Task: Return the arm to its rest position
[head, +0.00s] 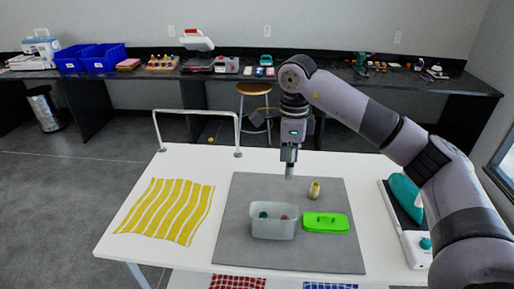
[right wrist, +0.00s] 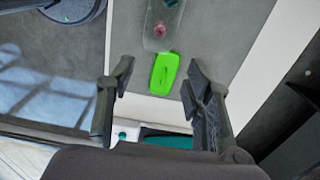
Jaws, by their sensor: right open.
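My right arm reaches in from the right in the head view. My right gripper (head: 289,172) points down above the back part of the grey mat (head: 240,195). In the right wrist view its two fingers (right wrist: 157,82) are spread apart with nothing between them. Below it on the mat are a translucent box (head: 273,229) holding small dark and reddish items, a bright green lid (head: 326,223) beside the box, and a small yellowish roll (head: 314,190). The green lid (right wrist: 164,74) also shows in the right wrist view. My left gripper is not in view.
The white table (head: 125,232) bears a yellow striped cloth (head: 168,211) at left and a white-and-teal device (head: 405,215) at right. A white rail (head: 197,112) stands at the back edge. Behind is a stool (head: 254,89) and a dark counter (head: 440,83).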

